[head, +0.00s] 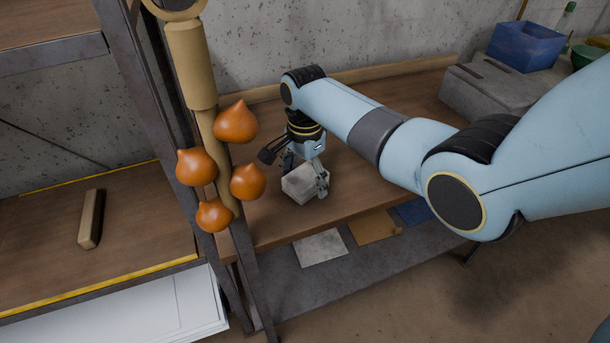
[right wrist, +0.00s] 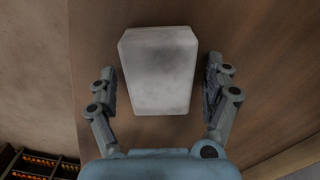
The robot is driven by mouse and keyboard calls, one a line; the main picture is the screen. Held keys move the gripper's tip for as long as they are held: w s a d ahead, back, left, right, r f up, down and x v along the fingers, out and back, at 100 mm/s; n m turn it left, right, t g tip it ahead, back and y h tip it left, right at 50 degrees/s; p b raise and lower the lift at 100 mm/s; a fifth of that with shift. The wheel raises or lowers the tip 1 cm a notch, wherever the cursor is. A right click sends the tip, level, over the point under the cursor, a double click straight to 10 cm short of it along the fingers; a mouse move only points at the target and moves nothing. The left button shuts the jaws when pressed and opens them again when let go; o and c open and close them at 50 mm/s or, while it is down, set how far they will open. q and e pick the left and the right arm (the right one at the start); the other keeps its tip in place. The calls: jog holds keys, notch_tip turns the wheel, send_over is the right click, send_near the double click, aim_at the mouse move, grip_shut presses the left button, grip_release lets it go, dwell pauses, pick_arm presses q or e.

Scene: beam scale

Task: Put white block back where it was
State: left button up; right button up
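The white block (head: 300,184) is on the wooden bench top (head: 350,190), near its front edge, just right of the metal post. It also shows in the right wrist view (right wrist: 160,70), over brown wood. My right gripper (head: 306,178) points down over the block with one finger on either side of it. In the right wrist view the fingers (right wrist: 160,88) stand a little apart from the block's sides, so the gripper is open around it. My left gripper is not in view. White (head: 321,248), tan (head: 374,226) and blue (head: 413,211) squares lie on the lower shelf.
Orange onion-shaped things (head: 236,122) hang by a beige pole (head: 192,65) left of the gripper. A grey box (head: 490,90) and a blue bin (head: 525,46) stand at the back right. A wooden bar (head: 90,218) lies on the left shelf.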

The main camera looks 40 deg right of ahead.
aim_at(305, 175)
notch_tip(305, 175, up, 12)
jog(key=p, duration=0.1)
jog(key=shift+r+p, duration=0.15)
jog(key=shift+p, duration=0.2)
dwell(0.6)
